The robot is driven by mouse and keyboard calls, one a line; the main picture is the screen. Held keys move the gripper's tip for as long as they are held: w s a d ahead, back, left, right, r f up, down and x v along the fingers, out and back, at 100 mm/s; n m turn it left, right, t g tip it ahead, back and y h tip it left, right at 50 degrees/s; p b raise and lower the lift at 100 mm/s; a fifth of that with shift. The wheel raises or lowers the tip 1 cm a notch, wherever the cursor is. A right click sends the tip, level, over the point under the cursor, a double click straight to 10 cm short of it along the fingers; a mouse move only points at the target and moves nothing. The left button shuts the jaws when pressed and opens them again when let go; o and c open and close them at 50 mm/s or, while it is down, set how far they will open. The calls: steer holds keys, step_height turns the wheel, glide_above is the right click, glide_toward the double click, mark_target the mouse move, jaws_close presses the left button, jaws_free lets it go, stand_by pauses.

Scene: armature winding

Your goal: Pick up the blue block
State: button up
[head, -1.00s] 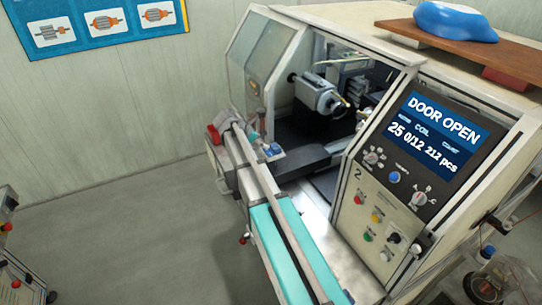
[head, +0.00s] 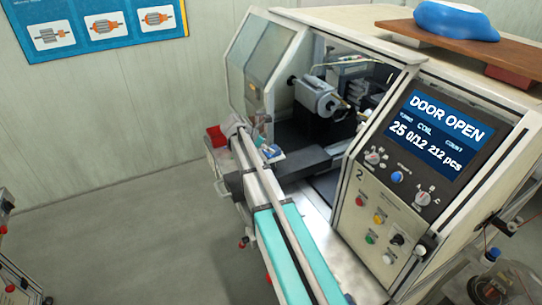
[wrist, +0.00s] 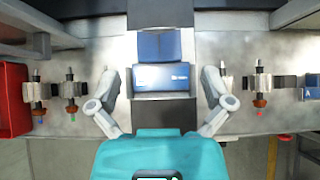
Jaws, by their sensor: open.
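My gripper (wrist: 160,88) is open, with one grey finger on each side of the block and clear gaps between. I cannot tell how far the fingertips are above the shelf. In the head view a small blue thing, likely the block (head: 272,153), shows beside the end of my arm at the machine's front. My arm partly hides that spot.
A red bin (wrist: 14,100) stands at the left end of the shelf. Armatures rest in holders on the left (wrist: 71,88) and right (wrist: 262,88). A small blue item marked A (wrist: 311,95) is at the far right. The winding machine's panel (head: 437,125) reads DOOR OPEN.

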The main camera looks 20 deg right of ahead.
mark_target(275, 150)
steer(key=shift+b+x, duration=0.85)
steer(key=shift+x, duration=0.75)
steer(key=shift+c, duration=0.3)
steer(key=c, duration=1.3)
steer(key=shift+o, duration=0.2)
steer(key=shift+r, duration=0.2)
step_height(275, 150, up, 3)
steer(key=p, duration=0.3)
steer(key=shift+f, duration=0.1)
steer(key=s+r+p, duration=1)
steer(key=s, duration=0.4)
steer(key=shift+d, duration=0.25)
